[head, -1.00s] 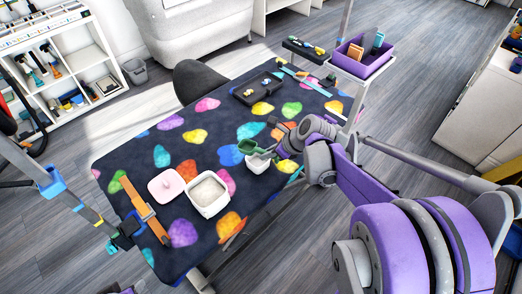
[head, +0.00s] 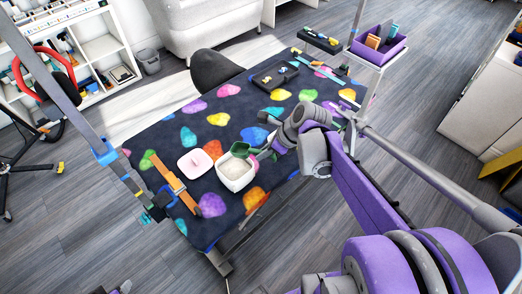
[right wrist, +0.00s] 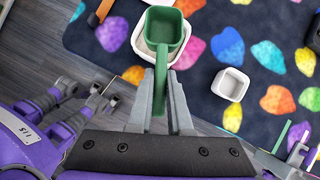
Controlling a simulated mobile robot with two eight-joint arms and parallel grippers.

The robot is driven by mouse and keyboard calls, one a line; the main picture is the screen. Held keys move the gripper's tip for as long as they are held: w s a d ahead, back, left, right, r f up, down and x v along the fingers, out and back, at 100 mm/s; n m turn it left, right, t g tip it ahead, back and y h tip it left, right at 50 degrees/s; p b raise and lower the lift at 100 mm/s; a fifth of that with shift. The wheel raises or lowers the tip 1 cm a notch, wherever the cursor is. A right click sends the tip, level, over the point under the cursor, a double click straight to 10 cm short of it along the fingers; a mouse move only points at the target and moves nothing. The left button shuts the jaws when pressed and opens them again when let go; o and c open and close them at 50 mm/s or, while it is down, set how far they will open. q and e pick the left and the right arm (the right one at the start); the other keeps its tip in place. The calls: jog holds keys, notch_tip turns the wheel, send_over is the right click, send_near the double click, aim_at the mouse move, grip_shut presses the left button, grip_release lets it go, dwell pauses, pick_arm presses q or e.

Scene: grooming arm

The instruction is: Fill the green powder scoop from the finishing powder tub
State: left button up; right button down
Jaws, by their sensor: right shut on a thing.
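The finishing powder tub (head: 237,183) is a white square tub with pale powder inside, standing on the table. My right gripper (head: 262,152) is shut on the handle of the green powder scoop (head: 240,149). In the right wrist view, the scoop (right wrist: 165,27) is over the tub (right wrist: 143,56) and covers most of its opening. Its green inside shows and no powder is visible in it. I cannot tell whether it touches the powder. What looks like my left gripper (right wrist: 95,104) is at the left of the wrist view, away from the tub; its jaws are unclear.
A small empty white cup (right wrist: 231,85) stands right of the tub in the wrist view. A black tray (head: 275,76) and purple bin (head: 378,49) are farther back.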

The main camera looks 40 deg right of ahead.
aim_at(250, 149)
pick_arm(q)
jog(key=shift+d, duration=0.15)
pick_arm(e)
jog(key=shift+d, duration=0.15)
jog(key=shift+w+a+f+g+h, duration=0.3)
jog(key=shift+w+a+g, duration=0.15)
jog(key=shift+w+g, duration=0.3)
jog(key=w+g, duration=0.1)
jog(key=a+f+g+h+b, duration=0.1)
jog(key=w+g, duration=0.1)
jog(key=shift+w+a+f+g+h, duration=0.2)
jog(key=shift+w+f+g+h, duration=0.1)
jog(key=shift+h, duration=0.1)
jog(key=f+b, duration=0.3)
jog(key=f, duration=0.1)
jog(key=shift+w+a, duration=0.15)
jog(key=shift+w, duration=0.15)
pick_arm(q)
notch_tip(250, 149, down, 8)
jog(key=s+b, duration=0.2)
jog(key=shift+r, duration=0.25)
pick_arm(e)
jog(key=shift+w+a+f, duration=0.1)
jog(key=shift+w+f, duration=0.15)
jog(key=shift+f, duration=0.5)
jog(key=shift+w+a+f, duration=0.1)
jog(key=shift+w+f, duration=0.1)
jog(key=shift+f, duration=0.5)
pick_arm(q)
jog(key=shift+s, duration=0.1)
